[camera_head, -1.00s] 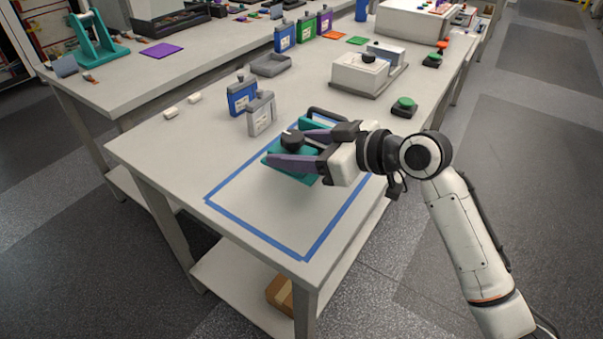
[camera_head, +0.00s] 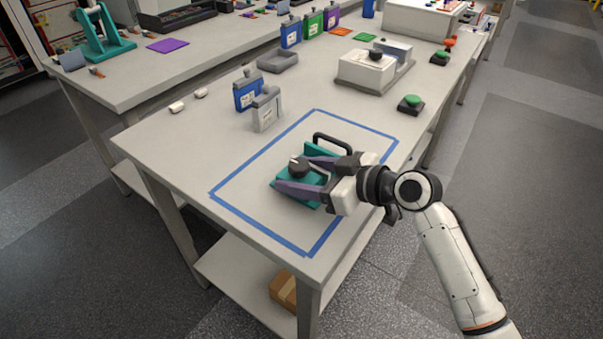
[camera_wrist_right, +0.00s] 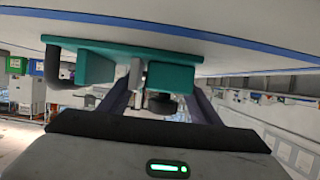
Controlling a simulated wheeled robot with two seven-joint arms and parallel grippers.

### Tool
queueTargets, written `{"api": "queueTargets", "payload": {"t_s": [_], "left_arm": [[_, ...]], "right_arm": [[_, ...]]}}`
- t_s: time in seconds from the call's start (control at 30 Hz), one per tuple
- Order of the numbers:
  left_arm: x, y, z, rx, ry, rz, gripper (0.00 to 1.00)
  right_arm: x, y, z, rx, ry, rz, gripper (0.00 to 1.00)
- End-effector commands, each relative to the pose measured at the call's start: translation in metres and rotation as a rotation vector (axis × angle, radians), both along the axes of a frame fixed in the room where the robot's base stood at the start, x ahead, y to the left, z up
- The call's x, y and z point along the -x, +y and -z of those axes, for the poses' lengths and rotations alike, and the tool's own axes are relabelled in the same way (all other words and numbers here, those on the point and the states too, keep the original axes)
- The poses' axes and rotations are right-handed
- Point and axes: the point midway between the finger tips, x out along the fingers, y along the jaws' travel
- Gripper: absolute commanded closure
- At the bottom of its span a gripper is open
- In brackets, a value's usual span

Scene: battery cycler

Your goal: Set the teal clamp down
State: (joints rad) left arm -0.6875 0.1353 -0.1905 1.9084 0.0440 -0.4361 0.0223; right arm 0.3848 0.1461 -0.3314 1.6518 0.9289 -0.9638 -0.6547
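The teal clamp (camera_head: 312,180) is inside the blue tape outline (camera_head: 258,236) on the near table. It has a black knob on top and a black loop handle (camera_head: 333,141) at its far side. My right gripper (camera_head: 296,176) is shut on the clamp, with its purple fingers on either side of the knob. In the right wrist view, the clamp (camera_wrist_right: 110,62) sits between the fingers with its flat base against or very close to the tabletop; I cannot tell whether it touches. My left gripper is not in view.
A green button box (camera_head: 410,103) and a white device (camera_head: 366,70) stand farther back. The outlined area around the clamp is clear.

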Motion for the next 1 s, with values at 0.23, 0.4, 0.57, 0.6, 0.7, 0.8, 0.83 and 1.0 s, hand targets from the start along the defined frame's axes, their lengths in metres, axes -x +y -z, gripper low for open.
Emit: {"api": "queueTargets", "payload": {"t_s": [0.23,0.4,0.57,0.6,0.7,0.8,0.83,1.0], "left_arm": [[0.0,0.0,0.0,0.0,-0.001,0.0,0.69],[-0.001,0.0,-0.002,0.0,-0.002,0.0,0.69],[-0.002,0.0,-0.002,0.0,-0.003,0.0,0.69],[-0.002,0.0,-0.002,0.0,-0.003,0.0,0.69],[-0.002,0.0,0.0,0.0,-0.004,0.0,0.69],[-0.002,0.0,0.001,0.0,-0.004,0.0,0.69],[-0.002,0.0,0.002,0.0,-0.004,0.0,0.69],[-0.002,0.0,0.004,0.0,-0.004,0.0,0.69]], "right_arm": [[0.0,0.0,0.0,0.0,0.001,0.0,0.25],[0.0,0.0,-0.002,0.0,0.001,0.0,0.25],[0.008,-0.013,-0.006,0.004,-0.001,0.002,0.25],[0.012,-0.019,-0.009,0.004,-0.001,0.002,0.25],[0.024,-0.035,-0.017,0.006,-0.001,0.002,0.25],[0.036,-0.051,-0.026,0.007,-0.002,0.001,0.25],[0.04,-0.056,-0.028,0.005,-0.001,0.001,0.25],[0.056,-0.078,-0.04,0.003,0.0,0.001,0.25]]}}
